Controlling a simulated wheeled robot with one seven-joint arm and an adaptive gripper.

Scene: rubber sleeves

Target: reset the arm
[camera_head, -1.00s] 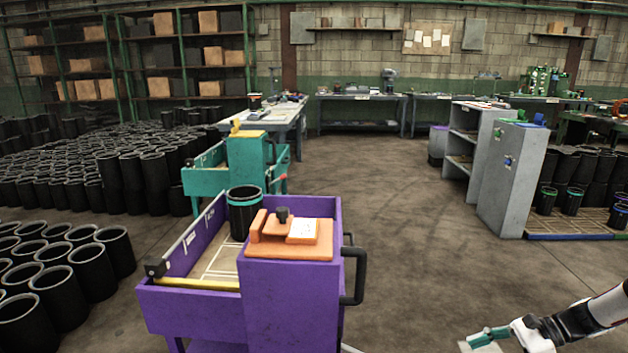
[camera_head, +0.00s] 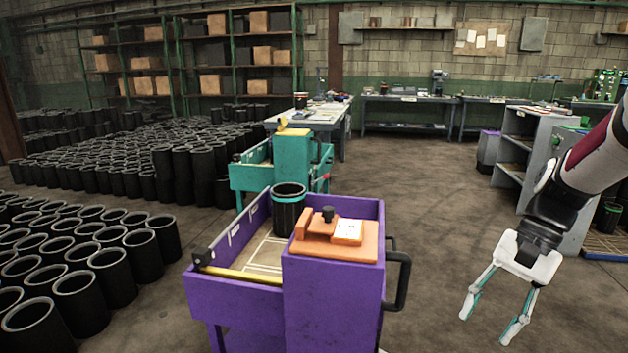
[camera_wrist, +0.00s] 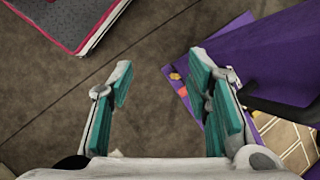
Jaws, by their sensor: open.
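My gripper (camera_head: 490,313) is at the lower right of the head view, white with teal finger pads. Its fingers are spread open and nothing is between them. It hangs in the air, pointing down, to the right of the purple cart (camera_head: 333,308). In the wrist view my gripper (camera_wrist: 165,95) is also open, with bare floor between the fingers. Part of the purple cart (camera_wrist: 275,50) shows there at the right.
A black sleeve (camera_head: 288,212) stands on the purple cart, beside an orange block fixture (camera_head: 330,250). A teal cart (camera_head: 291,158) is behind. Many black sleeves (camera_head: 105,265) fill the left floor. A grey shelf unit (camera_head: 520,150) stands right. The middle floor is clear.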

